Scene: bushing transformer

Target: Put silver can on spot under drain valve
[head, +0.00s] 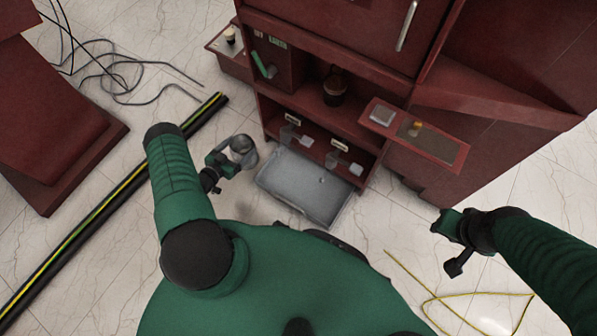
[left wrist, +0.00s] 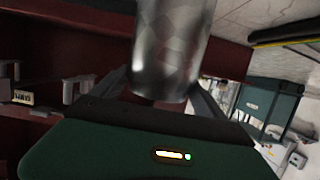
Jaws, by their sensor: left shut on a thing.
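My left gripper (head: 226,163) is shut on the silver can (head: 243,148). It holds the can left of the grey tray, in front of the red cabinet. In the left wrist view the shiny can (left wrist: 172,45) stands between the two fingers of the gripper (left wrist: 162,92). My right gripper (head: 449,243) is open and empty at the right, above the floor. A green-handled part (head: 264,66) shows on the cabinet's left side. I cannot tell which fitting is the drain valve, and no marked spot under it can be made out.
The grey tray (head: 303,187) extends from the red cabinet (head: 288,37). A brown jar (head: 335,88) stands on an inner shelf. A small side shelf (head: 440,147) juts out at the right. A black-and-yellow beam (head: 97,217) lies left. Cables (head: 115,82) and a yellow cord (head: 436,297) lie on the floor.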

